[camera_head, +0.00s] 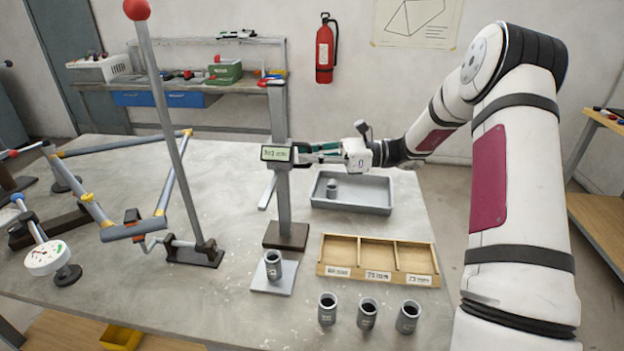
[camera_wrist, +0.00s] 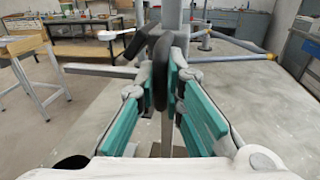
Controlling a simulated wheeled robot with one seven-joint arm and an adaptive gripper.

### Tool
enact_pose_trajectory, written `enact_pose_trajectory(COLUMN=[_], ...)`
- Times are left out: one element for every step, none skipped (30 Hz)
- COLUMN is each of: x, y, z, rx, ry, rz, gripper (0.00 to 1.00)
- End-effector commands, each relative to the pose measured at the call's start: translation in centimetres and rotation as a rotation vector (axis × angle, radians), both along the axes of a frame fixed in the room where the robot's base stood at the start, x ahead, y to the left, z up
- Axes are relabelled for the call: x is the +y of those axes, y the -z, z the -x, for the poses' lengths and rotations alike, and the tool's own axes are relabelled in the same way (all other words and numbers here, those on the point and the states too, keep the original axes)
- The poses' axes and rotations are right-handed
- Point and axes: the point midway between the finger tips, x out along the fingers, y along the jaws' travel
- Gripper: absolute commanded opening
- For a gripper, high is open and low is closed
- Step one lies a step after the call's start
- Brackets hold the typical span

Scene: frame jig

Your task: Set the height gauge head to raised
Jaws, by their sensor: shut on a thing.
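The height gauge has a grey column (camera_head: 284,203) standing upright on a dark base (camera_head: 286,235). Its head, with a lit display (camera_head: 276,153), sits well up the column; the reading is too small to make out. My gripper (camera_head: 301,152) reaches in from the right, level with the head. In the wrist view my teal fingers (camera_wrist: 166,80) are shut on a dark round knob (camera_wrist: 158,72) beside the column (camera_wrist: 175,18). The far faces of the head are hidden there.
A grey tray (camera_head: 352,205) and a wooden sorting box (camera_head: 376,277) lie right of the gauge. One grey cylinder (camera_head: 273,264) stands on a pale plate in front of the base. Three more cylinders (camera_head: 367,313) stand nearer. A tall red-topped post (camera_head: 171,115) rises left.

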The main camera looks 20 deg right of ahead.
Motion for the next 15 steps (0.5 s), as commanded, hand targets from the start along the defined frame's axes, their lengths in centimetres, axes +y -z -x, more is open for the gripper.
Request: enact_pose_trajectory(x=[0.1,0.1,0.1,0.1,0.1,0.1,0.1,0.1,0.1,0.1,0.1,0.1,0.1,0.1,0.1], y=[-1.9,-2.6,-3.5,-4.0,-4.6,-5.2,-5.6,-6.0,-6.4,-6.7,-6.9,-7.1,-7.3,-7.4,-7.5], z=[0.3,0.3,0.3,0.3,0.2,0.2,0.2,0.2,0.2,0.1,0.1,0.1,0.1,0.1,0.1], rx=[-0.008,-0.009,-0.009,-0.009,-0.009,-0.007,-0.007,-0.007,-0.007,-0.006,-0.005,-0.005,-0.004,-0.004,-0.004], ry=[-0.006,-0.006,-0.006,-0.005,-0.005,-0.005,-0.005,-0.004,-0.004,-0.004,-0.004,-0.004,-0.004,-0.004,-0.004], rz=[-0.003,-0.002,-0.002,-0.003,-0.003,-0.004,-0.004,-0.004,-0.005,-0.005,-0.006,-0.006,-0.006,-0.006,-0.007], gripper=[0.0,0.0,0.0,0.0,0.0,0.0,0.0,0.0,0.0,0.0,0.0,0.0,0.0,0.0,0.0])
